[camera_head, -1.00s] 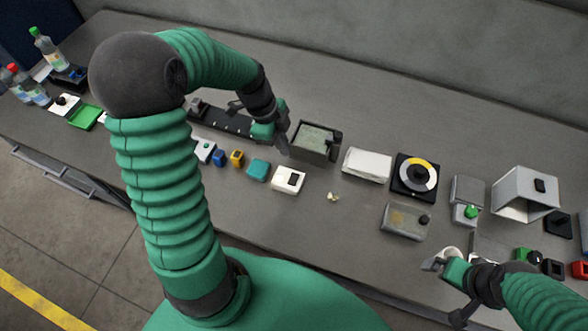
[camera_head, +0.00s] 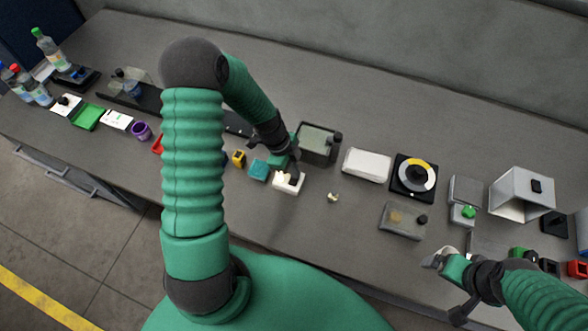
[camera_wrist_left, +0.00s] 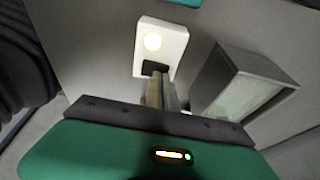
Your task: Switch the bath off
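The bath (camera_head: 334,158) is an open dark grey box with a pale greenish inside; it also shows at the right in the left wrist view (camera_wrist_left: 221,72). In front of it lies a white switch box (camera_head: 281,188). In the left wrist view this switch box (camera_wrist_left: 172,42) has a glowing round lamp and a black rocker (camera_wrist_left: 155,67). My left gripper (camera_head: 297,177) is over the box, its fingers close together with nothing seen between them. Its tips (camera_wrist_left: 157,82) are at the rocker and partly hide it; I cannot tell if they touch. My right gripper (camera_head: 437,259) is at the front edge.
A teal block (camera_head: 258,170) and a yellow block (camera_head: 239,158) lie left of the switch box. A white pad (camera_head: 366,165) and a dial (camera_head: 414,176) stand right of the bath. Small pale bits (camera_head: 333,197) lie on otherwise bare bench.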

